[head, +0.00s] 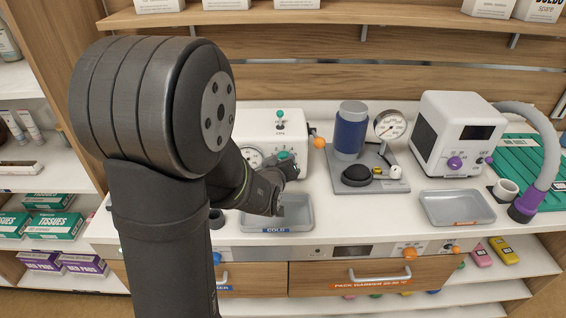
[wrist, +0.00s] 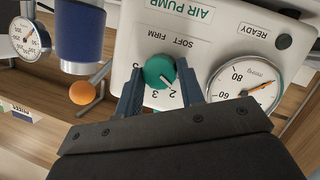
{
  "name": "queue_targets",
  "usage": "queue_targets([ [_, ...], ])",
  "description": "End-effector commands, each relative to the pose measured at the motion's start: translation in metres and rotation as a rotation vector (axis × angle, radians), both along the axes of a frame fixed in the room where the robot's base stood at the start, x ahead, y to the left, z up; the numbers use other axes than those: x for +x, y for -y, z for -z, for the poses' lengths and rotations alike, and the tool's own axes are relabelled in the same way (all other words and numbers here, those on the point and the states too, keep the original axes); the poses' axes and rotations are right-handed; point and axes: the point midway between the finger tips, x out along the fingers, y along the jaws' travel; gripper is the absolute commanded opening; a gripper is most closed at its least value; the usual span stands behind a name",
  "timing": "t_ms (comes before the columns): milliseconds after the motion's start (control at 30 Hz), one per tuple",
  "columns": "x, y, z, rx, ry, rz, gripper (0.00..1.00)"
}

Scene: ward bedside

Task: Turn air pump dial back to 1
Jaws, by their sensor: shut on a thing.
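The air pump (head: 262,125) is a white box left of centre in the head view. Its panel (wrist: 215,45) appears upside down in the wrist view, with "AIR PUMP", "SOFT FIRM" and "READY" lettering. My gripper (wrist: 160,74) is shut on the teal dial (wrist: 158,70), one finger on each side. The dial's white pointer line slants toward the 2; the 3 and a 5 also show, while the 1 is not visible, probably behind a finger. In the head view my gripper (head: 286,168) reaches the pump's front.
An orange knob (head: 319,143) sticks out at the pump's right side. A grey tray labelled COLD (head: 290,219) lies below my gripper. A stand with a blue cylinder (head: 350,133) and a gauge is to the right, then a white device (head: 456,135) with a hose.

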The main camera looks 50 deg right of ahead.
Motion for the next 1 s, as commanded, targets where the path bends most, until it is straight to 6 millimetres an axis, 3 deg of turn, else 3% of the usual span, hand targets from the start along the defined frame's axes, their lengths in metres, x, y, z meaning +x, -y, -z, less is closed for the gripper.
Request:
queue_targets([
  [400, 0.0012, -0.0009, 0.0014, -0.18, -0.179, 0.0, 0.12],
  [1000, 0.0013, -0.0008, 0.0013, -0.226, -0.225, -0.001, 0.12],
])
